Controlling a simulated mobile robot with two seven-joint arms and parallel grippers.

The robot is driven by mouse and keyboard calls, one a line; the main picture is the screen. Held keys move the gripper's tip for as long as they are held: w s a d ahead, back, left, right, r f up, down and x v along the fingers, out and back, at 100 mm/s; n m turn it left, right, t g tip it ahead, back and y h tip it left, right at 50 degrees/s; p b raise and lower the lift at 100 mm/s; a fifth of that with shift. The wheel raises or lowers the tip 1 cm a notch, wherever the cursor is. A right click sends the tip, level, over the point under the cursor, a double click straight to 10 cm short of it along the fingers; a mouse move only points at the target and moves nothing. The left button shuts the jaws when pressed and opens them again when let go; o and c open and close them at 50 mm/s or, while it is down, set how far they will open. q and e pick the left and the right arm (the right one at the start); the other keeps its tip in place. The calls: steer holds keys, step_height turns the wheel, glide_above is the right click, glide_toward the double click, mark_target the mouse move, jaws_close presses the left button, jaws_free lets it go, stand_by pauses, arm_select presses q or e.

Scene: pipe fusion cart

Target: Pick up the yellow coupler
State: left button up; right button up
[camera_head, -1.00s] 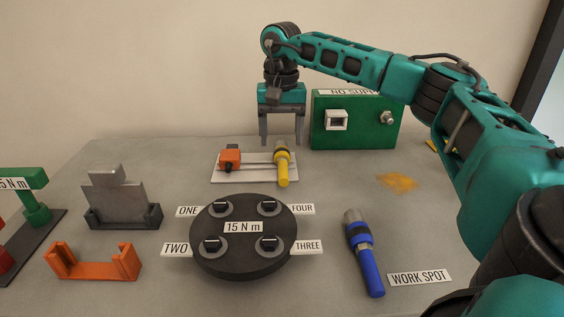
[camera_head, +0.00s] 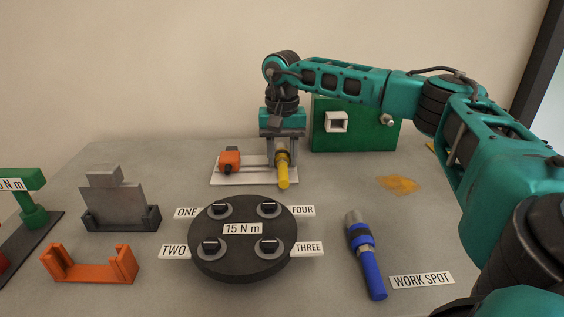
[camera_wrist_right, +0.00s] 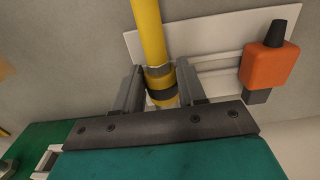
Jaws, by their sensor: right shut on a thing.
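The yellow coupler (camera_head: 283,171) lies on the right part of a white board at the back of the table, its yellow end toward me. It has a dark band near its far part. My right gripper (camera_head: 282,150) has come down over it from above and is shut on it. In the right wrist view the coupler (camera_wrist_right: 150,40) runs between the two fingers of my right gripper (camera_wrist_right: 161,82), which sit either side of the dark band. The coupler still appears to rest on the board. My left gripper is out of view.
An orange block (camera_head: 230,161) sits on the white board (camera_head: 222,180) left of the coupler. A green box (camera_head: 350,140) stands behind right. A black round plate (camera_head: 243,262) with several sockets is in front. A blue tool (camera_head: 370,265) lies at the right.

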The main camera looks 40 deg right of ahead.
steer(key=c, duration=0.6)
steer(key=shift+o, duration=0.2)
steer(key=shift+r, duration=0.15)
